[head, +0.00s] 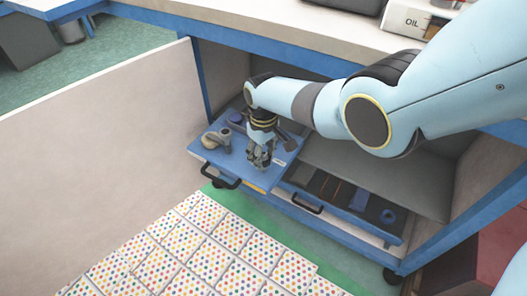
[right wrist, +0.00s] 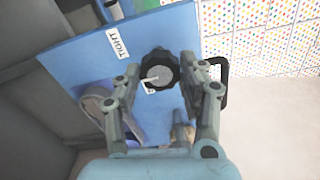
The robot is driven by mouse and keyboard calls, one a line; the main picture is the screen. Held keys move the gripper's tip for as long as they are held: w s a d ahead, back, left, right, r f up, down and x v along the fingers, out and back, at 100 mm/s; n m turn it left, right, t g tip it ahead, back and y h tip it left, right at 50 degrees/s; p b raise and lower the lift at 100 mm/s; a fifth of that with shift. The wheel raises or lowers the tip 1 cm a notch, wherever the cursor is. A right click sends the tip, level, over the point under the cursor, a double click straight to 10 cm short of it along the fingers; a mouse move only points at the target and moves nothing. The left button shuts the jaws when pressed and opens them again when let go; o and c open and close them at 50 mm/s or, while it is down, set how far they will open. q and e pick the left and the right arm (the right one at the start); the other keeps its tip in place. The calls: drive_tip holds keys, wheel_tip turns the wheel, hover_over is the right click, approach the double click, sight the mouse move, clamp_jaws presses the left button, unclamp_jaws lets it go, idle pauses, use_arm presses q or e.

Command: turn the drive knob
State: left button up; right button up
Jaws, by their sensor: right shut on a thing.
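The drive knob (right wrist: 160,70) is black and scalloped with a grey top and a pale pointer line, in the upper middle of the right wrist view. It sits on a blue panel (right wrist: 75,60) beside a white label reading "TIGHT" (right wrist: 117,41). A second label beside the knob is mostly hidden. My right gripper (right wrist: 160,72) has its fingers on both sides of the knob and is shut on it. In the head view my right gripper (head: 259,160) reaches down onto the blue panel and hides the knob. My left gripper is not in view.
A grey-beige fitting (head: 217,138) stands on the panel left of the gripper. A black handle (head: 220,177) is on the panel's front. An open drawer (head: 345,200) with a dark insert lies to the right. A pale wall panel (head: 95,150) stands at left.

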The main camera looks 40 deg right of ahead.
drive_tip(key=n, duration=0.5)
drive_tip(key=shift+n, duration=0.3)
drive_tip(key=n, duration=0.4)
drive_tip(key=shift+n+p, duration=0.4)
drive_tip(key=shift+n, duration=0.3)
drive_tip(key=o, duration=1.2)
drive_tip(key=shift+c, duration=0.2)
drive_tip(key=shift+r, duration=0.15)
wheel_tip(320, 180, up, 12)
drive_tip(key=shift+f, duration=0.2)
